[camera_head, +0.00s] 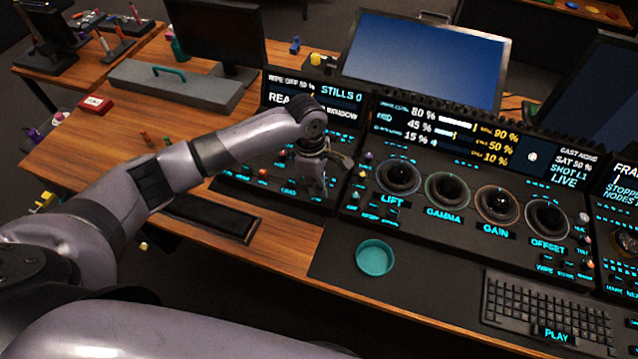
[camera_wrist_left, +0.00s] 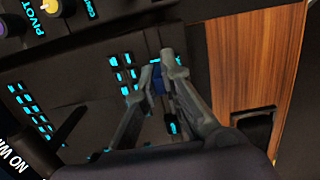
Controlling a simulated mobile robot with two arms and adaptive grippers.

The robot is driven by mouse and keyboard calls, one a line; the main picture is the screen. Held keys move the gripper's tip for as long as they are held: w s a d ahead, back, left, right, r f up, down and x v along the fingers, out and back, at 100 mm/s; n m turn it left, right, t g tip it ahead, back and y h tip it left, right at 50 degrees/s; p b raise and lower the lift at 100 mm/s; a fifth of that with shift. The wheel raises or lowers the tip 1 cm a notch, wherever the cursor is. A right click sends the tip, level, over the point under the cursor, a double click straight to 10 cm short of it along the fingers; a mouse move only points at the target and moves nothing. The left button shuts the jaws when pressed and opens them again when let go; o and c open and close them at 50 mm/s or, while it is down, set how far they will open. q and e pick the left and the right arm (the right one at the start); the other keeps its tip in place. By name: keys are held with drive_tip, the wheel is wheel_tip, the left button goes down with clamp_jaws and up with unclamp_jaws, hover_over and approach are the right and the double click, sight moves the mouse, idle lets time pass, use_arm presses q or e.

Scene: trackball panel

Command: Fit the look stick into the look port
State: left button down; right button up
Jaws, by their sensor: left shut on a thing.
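My left gripper (camera_head: 316,190) is low over the right part of the left console panel (camera_head: 235,187), beside the main panel with the dials. In the left wrist view its fingers (camera_wrist_left: 154,80) are closed around a small dark blue piece (camera_wrist_left: 157,84), which seems to be the look stick. Most of the piece is hidden by the fingers, and in the head view I cannot make it out. I cannot pick out the look port, nor tell whether the stick touches the panel. My right gripper is not in view.
The main panel has several trackballs, with the LIFT ball (camera_head: 398,176) nearest the gripper. A teal round dish (camera_head: 375,258) and a keyboard (camera_head: 545,312) lie in front. A grey case (camera_head: 175,87) with a teal handle stands at the back left. Bare wood (camera_head: 290,245) is free in front.

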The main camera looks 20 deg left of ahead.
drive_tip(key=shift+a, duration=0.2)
use_arm(q)
drive_tip(key=c, duration=1.7)
unclamp_jaws()
drive_tip(key=shift+f, duration=0.1)
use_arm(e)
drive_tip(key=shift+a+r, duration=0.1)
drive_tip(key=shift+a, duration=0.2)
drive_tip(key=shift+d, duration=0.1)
use_arm(q)
drive_tip(key=r, duration=0.4)
drive_tip(key=a+r, duration=0.1)
drive_tip(key=r, duration=0.7)
drive_tip(key=shift+a+r, duration=0.1)
drive_tip(key=shift+a, duration=0.15)
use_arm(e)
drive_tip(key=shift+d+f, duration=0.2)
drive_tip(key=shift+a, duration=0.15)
